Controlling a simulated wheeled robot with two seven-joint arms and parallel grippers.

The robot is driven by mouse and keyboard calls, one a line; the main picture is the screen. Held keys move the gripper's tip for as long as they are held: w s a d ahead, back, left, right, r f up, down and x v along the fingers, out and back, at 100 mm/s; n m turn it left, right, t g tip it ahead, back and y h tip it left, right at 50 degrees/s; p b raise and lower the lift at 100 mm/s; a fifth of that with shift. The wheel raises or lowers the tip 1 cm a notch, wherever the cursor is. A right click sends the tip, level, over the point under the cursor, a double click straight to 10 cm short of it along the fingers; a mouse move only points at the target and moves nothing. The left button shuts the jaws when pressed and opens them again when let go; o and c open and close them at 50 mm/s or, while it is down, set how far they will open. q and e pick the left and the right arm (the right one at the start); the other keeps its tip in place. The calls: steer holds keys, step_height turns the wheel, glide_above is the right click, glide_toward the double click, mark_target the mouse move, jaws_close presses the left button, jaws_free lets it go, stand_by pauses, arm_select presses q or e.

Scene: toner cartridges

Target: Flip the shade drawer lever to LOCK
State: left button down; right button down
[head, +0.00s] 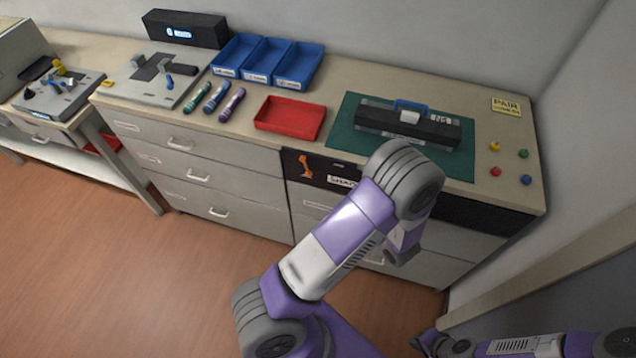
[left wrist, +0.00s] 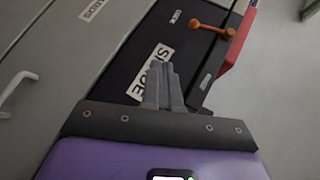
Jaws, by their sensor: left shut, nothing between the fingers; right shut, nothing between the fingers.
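The orange lever (head: 305,166) is mounted on the black shade drawer front (head: 320,168), left of the partly covered white drawer label (head: 342,181). In the left wrist view the lever (left wrist: 211,27) shows at the top right, its knob end pointing right toward the red tray. My left gripper (left wrist: 163,66) is shut and empty; its fingertips overlap the label in that view, apart from the lever. The head view hides most of this gripper behind my left arm. My right gripper (head: 418,344) is shut and empty at the bottom right, far from the drawer.
The red tray (head: 290,118) stands on the counter above the lever. A black cartridge (head: 385,122) lies on the green mat (head: 345,140). Blue bins (head: 268,60) and several coloured tubes stand farther left. A wall closes off the right side; floor is free at left.

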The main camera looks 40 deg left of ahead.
arm_select(q)
step_height(320, 180, up, 2)
steer(key=s+g+y, duration=0.1)
steer(key=b, duration=0.4)
glide_toward(306, 166)
steer(key=w+a+f, duration=0.1)
steer(key=a+f, duration=0.3)
steer(key=f, duration=0.2)
steer(key=shift+w+a+f, duration=0.2)
steer(key=shift+w+a, duration=0.05)
steer(key=shift+w, duration=0.05)
steer(key=shift+s+a+f+m+y+p, duration=0.35)
steer(key=shift+a+f+y+p, duration=0.3)
steer(key=shift+a+y+p, duration=0.3)
steer(key=shift+d, duration=0.2)
